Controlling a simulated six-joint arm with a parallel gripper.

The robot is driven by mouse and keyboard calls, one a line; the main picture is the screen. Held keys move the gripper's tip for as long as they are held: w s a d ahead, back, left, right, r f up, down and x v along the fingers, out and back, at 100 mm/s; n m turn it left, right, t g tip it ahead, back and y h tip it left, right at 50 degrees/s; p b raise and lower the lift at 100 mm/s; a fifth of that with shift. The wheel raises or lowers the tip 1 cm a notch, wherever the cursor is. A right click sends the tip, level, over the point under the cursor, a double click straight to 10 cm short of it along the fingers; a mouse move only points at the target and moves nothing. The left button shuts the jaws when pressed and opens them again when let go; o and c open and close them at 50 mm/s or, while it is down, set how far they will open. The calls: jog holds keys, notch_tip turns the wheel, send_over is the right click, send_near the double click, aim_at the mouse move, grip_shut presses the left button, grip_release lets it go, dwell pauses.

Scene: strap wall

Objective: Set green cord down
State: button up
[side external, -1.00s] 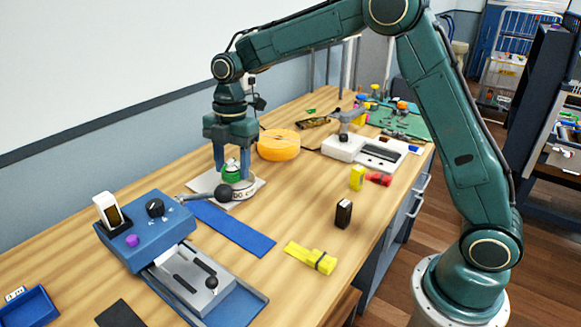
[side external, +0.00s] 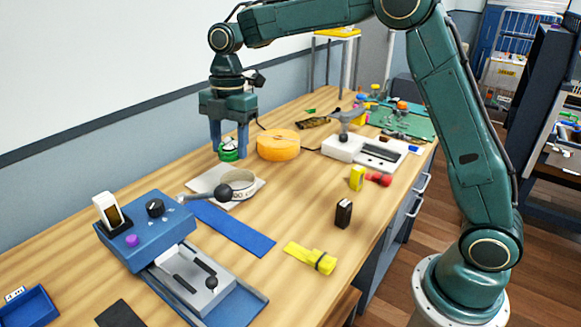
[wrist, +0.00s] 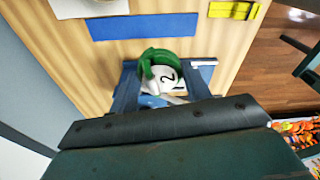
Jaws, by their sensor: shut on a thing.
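The green cord (side external: 229,150) is a small green coil around a white piece marked "2", which shows in the wrist view (wrist: 165,70). My gripper (side external: 229,157) is shut on it, one blue finger on each side. It hangs behind the white round dish (side external: 240,184) on the pale square board (side external: 204,180). Whether the cord touches the table cannot be told.
An orange round drum (side external: 278,145) stands close to the right of my gripper. A black ball-ended handle (side external: 222,192) lies by the dish. A blue strip (side external: 234,229), a yellow strap (side external: 310,257) and a blue machine (side external: 148,228) are nearer the front. The wall is close behind.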

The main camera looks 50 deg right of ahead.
jog(key=shift+d, duration=0.55)
jog(key=s+d+m, duration=0.1)
jog(key=s+d, duration=0.1)
jog(key=d, duration=0.8)
jog(key=s+d+m, duration=0.1)
jog(key=s+d, duration=0.1)
jog(key=d, duration=0.7)
notch_tip(320, 180, down, 16)
jog(key=shift+r, duration=0.1)
jog(key=shift+f, duration=2.15)
